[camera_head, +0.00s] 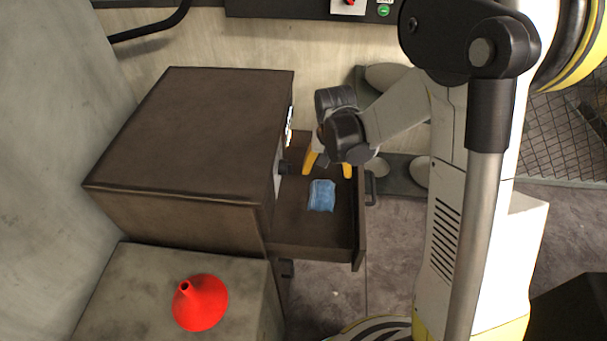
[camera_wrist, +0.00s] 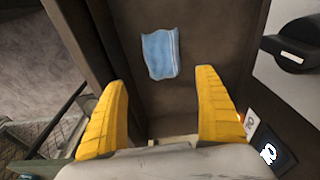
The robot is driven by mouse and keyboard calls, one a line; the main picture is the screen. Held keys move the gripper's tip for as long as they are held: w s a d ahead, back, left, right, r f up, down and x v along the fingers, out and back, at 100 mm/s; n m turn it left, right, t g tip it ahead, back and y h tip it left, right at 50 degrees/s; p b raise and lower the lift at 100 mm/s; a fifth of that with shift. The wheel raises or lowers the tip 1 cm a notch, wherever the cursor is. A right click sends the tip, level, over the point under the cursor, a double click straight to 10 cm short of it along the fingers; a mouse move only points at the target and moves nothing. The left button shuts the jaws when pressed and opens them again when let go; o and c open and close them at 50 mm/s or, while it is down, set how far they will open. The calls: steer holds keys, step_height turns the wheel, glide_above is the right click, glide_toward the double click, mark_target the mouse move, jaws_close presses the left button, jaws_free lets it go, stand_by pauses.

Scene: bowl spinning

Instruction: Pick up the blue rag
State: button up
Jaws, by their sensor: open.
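The blue rag (camera_head: 321,196) lies in an open drawer (camera_head: 318,237) of a dark brown cabinet. In the wrist view the rag (camera_wrist: 160,54) lies flat on the drawer bottom, beyond my fingertips and between their lines. My gripper (camera_head: 328,170) has yellow fingers and is over the back part of the drawer in the head view. In the wrist view my gripper (camera_wrist: 160,78) is open with nothing between its fingers. The fingers are apart from the rag.
The cabinet (camera_head: 190,120) stands left of the open drawer, with a bare top. A red funnel (camera_head: 201,303) sits on a grey block (camera_head: 130,300) in front. The drawer's front panel (camera_head: 360,225) rises on the right. The drawer around the rag is clear.

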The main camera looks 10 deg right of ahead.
mark_target(322, 191)
steer(key=shift+w+a+f, duration=0.1)
steer(key=shift+a+f, duration=0.05)
steer(key=shift+f, duration=0.4)
steer(key=shift+a+f, duration=0.15)
steer(key=shift+f, duration=0.35)
steer(key=f, duration=0.2)
steer(key=f+b, duration=0.2)
steer(key=f, duration=0.1)
steer(key=shift+w+d+f, duration=0.15)
steer(key=shift+w+f, duration=0.2)
steer(key=f+b, duration=0.1)
steer(key=f, duration=0.1)
steer(key=w+f+b, duration=0.1)
steer(key=f+b, duration=0.1)
steer(key=f, duration=0.1)
steer(key=shift+r, duration=0.1)
steer(key=c, duration=1.4)
step_height(322, 191, up, 10)
steer(key=p, duration=0.4)
steer(key=o, duration=0.3)
steer(key=shift+s, duration=0.1)
